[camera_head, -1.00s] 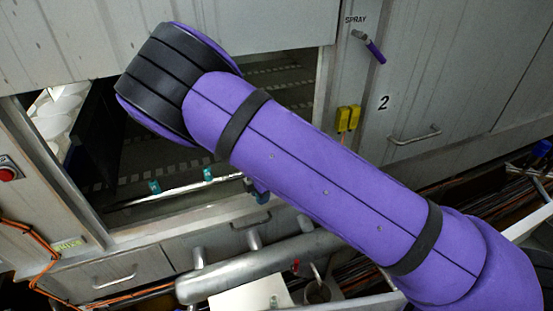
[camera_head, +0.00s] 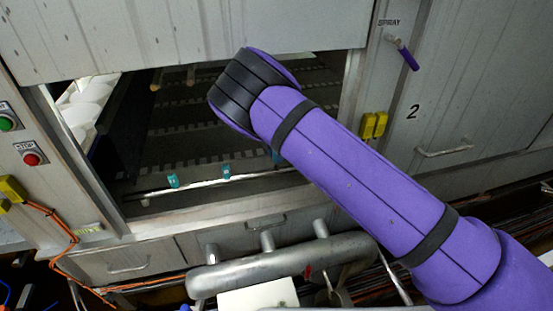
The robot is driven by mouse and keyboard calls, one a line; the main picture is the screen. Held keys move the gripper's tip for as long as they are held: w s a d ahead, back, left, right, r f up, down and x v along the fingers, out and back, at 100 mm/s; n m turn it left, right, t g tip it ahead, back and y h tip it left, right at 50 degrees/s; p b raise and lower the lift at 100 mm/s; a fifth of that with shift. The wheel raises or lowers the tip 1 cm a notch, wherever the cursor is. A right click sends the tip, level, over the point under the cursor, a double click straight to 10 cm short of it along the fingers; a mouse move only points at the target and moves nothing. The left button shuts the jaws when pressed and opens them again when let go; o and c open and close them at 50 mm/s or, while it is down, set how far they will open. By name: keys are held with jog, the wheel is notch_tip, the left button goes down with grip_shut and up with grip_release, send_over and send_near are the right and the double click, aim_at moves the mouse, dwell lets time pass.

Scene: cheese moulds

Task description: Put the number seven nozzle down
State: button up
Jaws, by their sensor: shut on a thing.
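My purple arm (camera_head: 350,180) reaches from the lower right up to the opening of the grey machine, its dark-banded joint in front of the opening. My gripper is hidden behind the arm, so neither its jaws nor anything in them shows. Small teal nozzles (camera_head: 173,181) and (camera_head: 226,171) sit on a pale pipe (camera_head: 200,183) along the lower edge of the opening. A bit of teal also shows right beside my arm (camera_head: 277,157). The numbers on the nozzles are too small to read.
A metal frame (camera_head: 215,228) surrounds the opening, under a raised grey panel (camera_head: 180,30). A thick grey pipe manifold (camera_head: 280,268) and a white box (camera_head: 258,297) stand in front. Start and stop buttons (camera_head: 31,159) are at left. A purple-handled spray lever (camera_head: 405,54) hangs at right.

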aim_at(276, 165)
jog(key=shift+w+a, duration=0.1)
jog(key=shift+w, duration=0.7)
jog(key=shift+f, duration=1.8)
jog(key=shift+f, duration=0.15)
jog(key=shift+f, duration=0.3)
jog(key=shift+f, duration=0.15)
jog(key=o, duration=0.9)
notch_tip(276, 165, up, 9)
